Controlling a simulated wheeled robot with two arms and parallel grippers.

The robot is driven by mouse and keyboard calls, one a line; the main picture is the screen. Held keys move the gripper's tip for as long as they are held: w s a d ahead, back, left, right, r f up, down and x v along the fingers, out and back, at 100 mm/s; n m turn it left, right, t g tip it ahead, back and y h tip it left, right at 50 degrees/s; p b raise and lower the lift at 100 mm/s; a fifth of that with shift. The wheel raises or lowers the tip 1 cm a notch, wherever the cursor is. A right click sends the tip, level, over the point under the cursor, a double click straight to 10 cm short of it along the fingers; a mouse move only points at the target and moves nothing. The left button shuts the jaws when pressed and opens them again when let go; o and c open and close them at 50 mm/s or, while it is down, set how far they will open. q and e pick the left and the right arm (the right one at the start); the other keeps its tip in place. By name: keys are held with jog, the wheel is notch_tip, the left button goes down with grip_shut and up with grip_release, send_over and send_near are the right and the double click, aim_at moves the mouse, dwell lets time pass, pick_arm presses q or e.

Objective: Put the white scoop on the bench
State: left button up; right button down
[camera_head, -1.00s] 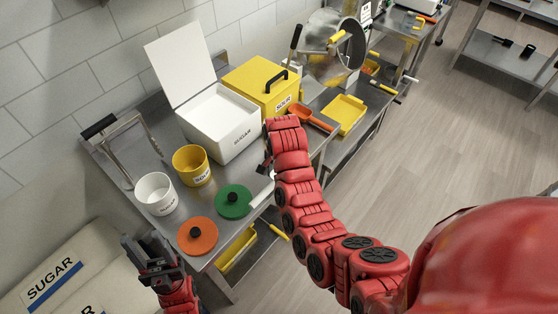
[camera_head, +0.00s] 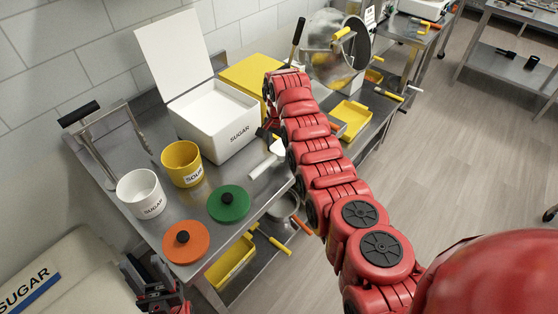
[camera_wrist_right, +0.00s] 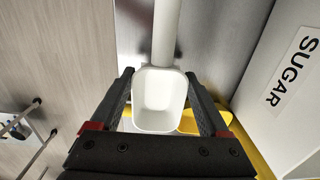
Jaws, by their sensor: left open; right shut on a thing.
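The white scoop (camera_head: 262,164) is in my right gripper (camera_head: 271,139), over the bench's front edge between the green lid and the sugar box. In the right wrist view, the scoop's bowl (camera_wrist_right: 159,100) sits between the two fingers of the right gripper (camera_wrist_right: 160,76), its handle pointing up the picture. I cannot tell whether the scoop touches the bench. The steel bench (camera_head: 215,229) runs along the wall. My left gripper (camera_head: 152,284) is open and empty at the lower left, in front of the bench.
On the bench stand a white sugar box (camera_head: 235,137) with its lid up, a yellow box (camera_head: 245,75), a white pot (camera_head: 141,196), a yellow pot (camera_head: 183,166), an orange lid (camera_head: 190,250) and a green lid (camera_head: 229,206). A yellow tray (camera_head: 232,262) is on the lower shelf.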

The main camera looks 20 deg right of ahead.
aim_at(279, 157)
notch_tip(279, 157, down, 3)
jog(key=shift+r+p, duration=0.1)
jog(key=shift+p, duration=0.5)
jog(key=shift+f, duration=0.45)
grip_release()
jog(key=shift+r, duration=0.15)
notch_tip(279, 157, up, 12)
jog(key=b, duration=0.2)
